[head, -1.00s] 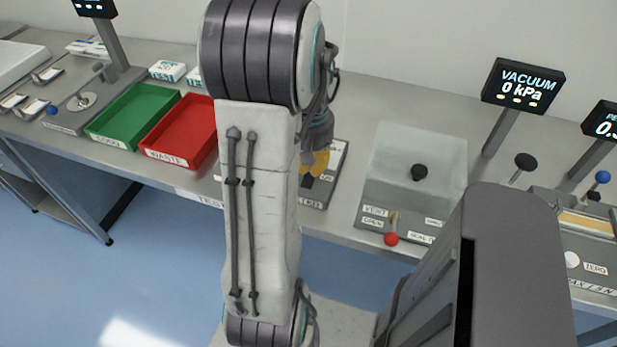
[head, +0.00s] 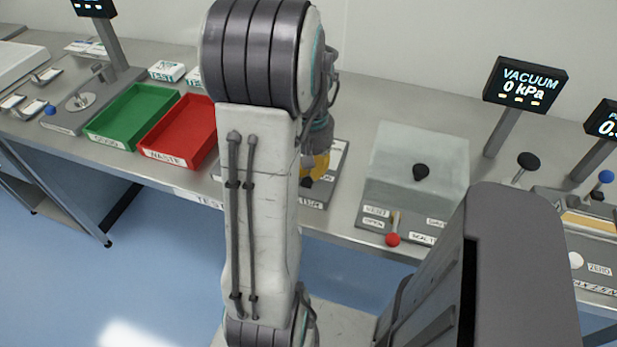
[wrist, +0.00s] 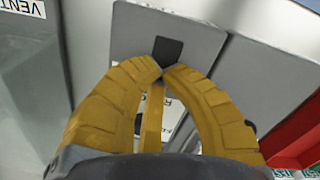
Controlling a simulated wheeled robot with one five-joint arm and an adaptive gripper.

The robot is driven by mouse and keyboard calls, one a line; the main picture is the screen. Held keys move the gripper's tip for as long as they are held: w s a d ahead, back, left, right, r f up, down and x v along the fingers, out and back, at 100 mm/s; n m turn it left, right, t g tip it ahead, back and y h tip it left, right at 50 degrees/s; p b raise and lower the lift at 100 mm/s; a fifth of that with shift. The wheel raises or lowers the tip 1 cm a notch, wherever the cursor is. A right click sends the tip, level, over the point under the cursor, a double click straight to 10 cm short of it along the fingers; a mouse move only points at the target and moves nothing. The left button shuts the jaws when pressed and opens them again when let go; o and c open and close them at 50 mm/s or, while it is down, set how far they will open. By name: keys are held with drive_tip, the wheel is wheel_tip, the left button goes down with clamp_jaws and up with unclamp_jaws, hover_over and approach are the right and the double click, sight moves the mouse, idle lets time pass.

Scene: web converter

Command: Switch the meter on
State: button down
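The meter (head: 327,188) is a low grey box on the bench, partly hidden behind my arm; only the end of its front label shows. In the wrist view its grey face (wrist: 135,38) fills the middle, with a dark square part (wrist: 168,50) on it. My gripper (wrist: 162,70) has yellow fingers whose tips meet just at the near edge of that dark part. I cannot tell whether they touch it. Nothing shows held between the tips. In the head view the yellow gripper (head: 320,164) is over the meter, partly behind my arm.
A vacuum chamber box (head: 418,165) with a red-knobbed lever (head: 393,239) stands right of the meter, its display (head: 524,82) reading 0 kPa. A red waste tray (head: 180,132) and a green tray (head: 133,115) lie left. Bench behind the meter is clear.

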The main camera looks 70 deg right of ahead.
idle(0.3)
drive_tip(key=shift+r+p, duration=2.9)
drive_tip(key=shift+r, duration=0.55)
